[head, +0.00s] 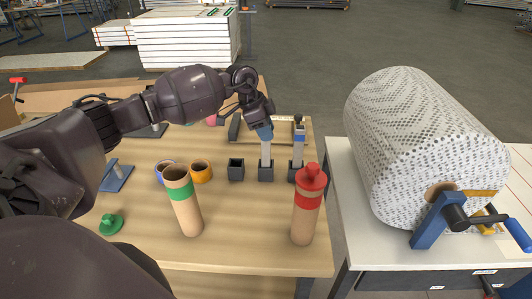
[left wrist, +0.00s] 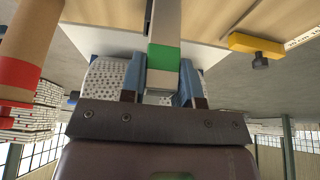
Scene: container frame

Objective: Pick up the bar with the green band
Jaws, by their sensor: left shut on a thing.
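The bar with the green band (head: 266,151) is a pale grey upright bar on the wooden table in the head view. Its lower end is at a small black holder (head: 266,173); I cannot tell if it is fully seated. My left gripper (head: 264,133) is over its top, coming from above. In the left wrist view the green band (left wrist: 164,56) lies between the blue fingers of my left gripper (left wrist: 161,80), which is shut on the bar. The band is hidden in the head view. My right gripper is not in view.
A bar with a blue band (head: 299,143) stands close to the right in another holder. An empty black holder (head: 236,170) is to the left. A green-banded tube (head: 183,203) and a red-capped tube (head: 307,207) stand in front. A large white roll (head: 425,140) is on the right table.

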